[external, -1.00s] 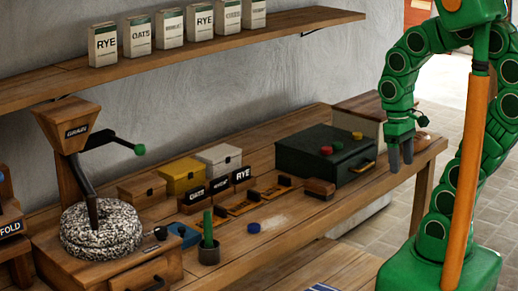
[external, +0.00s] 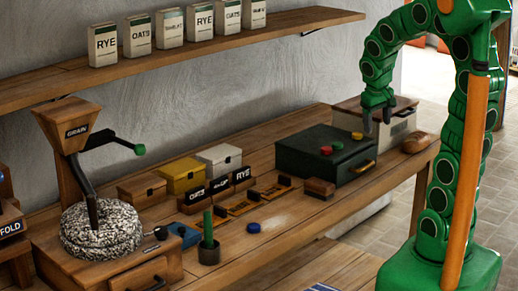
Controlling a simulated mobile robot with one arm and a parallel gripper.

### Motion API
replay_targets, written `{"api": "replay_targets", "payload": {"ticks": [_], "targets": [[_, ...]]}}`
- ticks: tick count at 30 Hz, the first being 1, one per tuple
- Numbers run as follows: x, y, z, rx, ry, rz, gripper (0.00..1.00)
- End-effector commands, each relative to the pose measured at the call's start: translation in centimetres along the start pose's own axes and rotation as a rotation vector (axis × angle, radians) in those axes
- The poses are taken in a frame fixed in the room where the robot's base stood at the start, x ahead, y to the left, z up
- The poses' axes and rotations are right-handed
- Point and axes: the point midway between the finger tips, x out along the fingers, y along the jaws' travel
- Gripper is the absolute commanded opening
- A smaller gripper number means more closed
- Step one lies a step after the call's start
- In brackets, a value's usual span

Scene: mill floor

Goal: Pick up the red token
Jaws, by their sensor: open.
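My gripper (external: 377,125) is open and points down, above and to the right of the yellow token. It stands apart from the red token, and nothing shows between its fingers.
A pale box with a wooden lid (external: 378,108) stands behind my gripper, and a bread loaf (external: 417,142) lies at the bench's right end. A wooden block (external: 320,188) sits before the green box. A long shelf (external: 190,60) with several labelled packets hangs above. A blue token (external: 254,227) lies on the bench.

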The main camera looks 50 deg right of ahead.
Motion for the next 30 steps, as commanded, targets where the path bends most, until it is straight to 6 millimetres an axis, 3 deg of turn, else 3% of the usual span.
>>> {"api": "replay_targets", "payload": {"ticks": [4,11,21,30], "targets": [[2.0,1.7,-2.7,-0.040,-0.003,0.079,0.68],[5.4,2.2,-4.3,-0.227,-0.079,0.224,0.68],[9.4,0.7,-5.1,-0.629,-0.260,0.470,0.68],[11.5,-1.7,-6.7,-0.997,-0.416,0.699,0.68]]}}
